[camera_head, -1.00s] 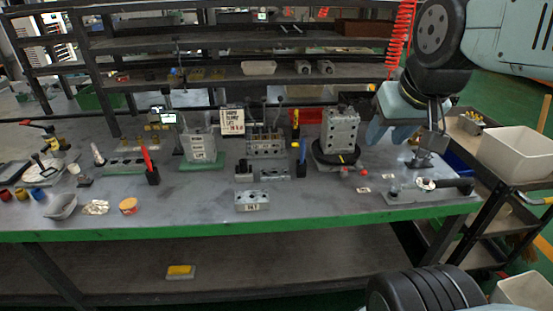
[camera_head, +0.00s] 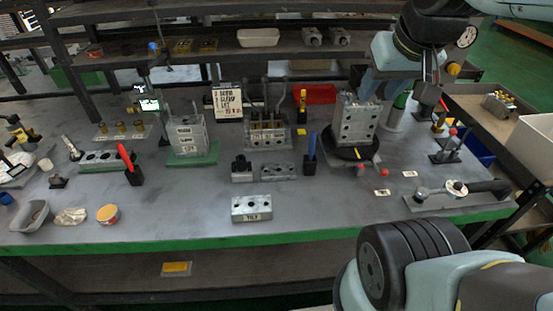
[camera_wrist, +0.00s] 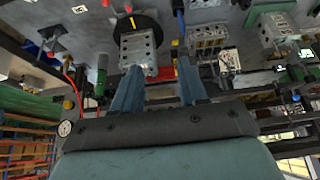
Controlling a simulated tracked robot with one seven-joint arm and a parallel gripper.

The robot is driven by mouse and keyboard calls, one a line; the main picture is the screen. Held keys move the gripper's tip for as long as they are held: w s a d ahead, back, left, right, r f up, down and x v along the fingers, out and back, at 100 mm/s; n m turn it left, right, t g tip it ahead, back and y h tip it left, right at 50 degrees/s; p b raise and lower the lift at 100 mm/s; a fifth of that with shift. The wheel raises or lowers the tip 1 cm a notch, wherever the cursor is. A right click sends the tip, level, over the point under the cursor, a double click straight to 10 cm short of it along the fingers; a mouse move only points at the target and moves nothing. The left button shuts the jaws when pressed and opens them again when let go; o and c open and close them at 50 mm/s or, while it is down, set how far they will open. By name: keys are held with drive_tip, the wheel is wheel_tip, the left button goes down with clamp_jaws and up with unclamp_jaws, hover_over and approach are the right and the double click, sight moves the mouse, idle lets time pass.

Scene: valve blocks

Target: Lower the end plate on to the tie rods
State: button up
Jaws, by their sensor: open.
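My gripper (camera_wrist: 158,70) is open in the wrist view, with two blue fingers spread and nothing between them. Its left finger overlaps the lower edge of a grey metal block stack (camera_wrist: 138,46); I cannot tell whether they touch. In the head view the stack (camera_head: 358,120) stands upright on a black turntable (camera_head: 345,151), close to my gripper. A loose grey plate-like block with holes and a label (camera_head: 252,208) lies near the front edge. Another flat holed block (camera_head: 279,172) lies behind it. I cannot tell which piece is the end plate, and the tie rods are not clearly distinguishable.
A valve block with levers (camera_head: 266,133) stands mid-bench, with a blue marker in a holder (camera_head: 310,155) beside it. A wrench-like tool (camera_head: 458,192) lies front right. The front middle bench is mostly clear.

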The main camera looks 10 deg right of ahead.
drive_tip(key=o, duration=0.3)
drive_tip(key=shift+w+a, duration=0.15)
drive_tip(key=o, duration=0.6)
drive_tip(key=w+a+n, duration=0.1)
drive_tip(key=w+f+n+g, duration=0.1)
drive_tip(key=w, duration=0.1)
drive_tip(key=w+a+f+n+g+h, duration=0.1)
drive_tip(key=w, duration=0.1)
drive_tip(key=shift+a+f+n, duration=0.15)
drive_tip(key=shift+a+n, duration=0.15)
drive_tip(key=shift+a, duration=0.05)
drive_tip(key=n+g+h, duration=0.3)
drive_tip(key=n+g, duration=0.1)
drive_tip(key=n, duration=1)
hover_over(278, 169)
drive_tip(key=a, duration=0.5)
wheel_tip(278, 169, down, 19)
drive_tip(key=shift+h, duration=0.3)
drive_tip(key=x, duration=1.3)
drive_tip(key=shift+w+a+f, duration=0.1)
drive_tip(key=shift+a+f, duration=0.2)
drive_tip(key=shift+f, duration=0.15)
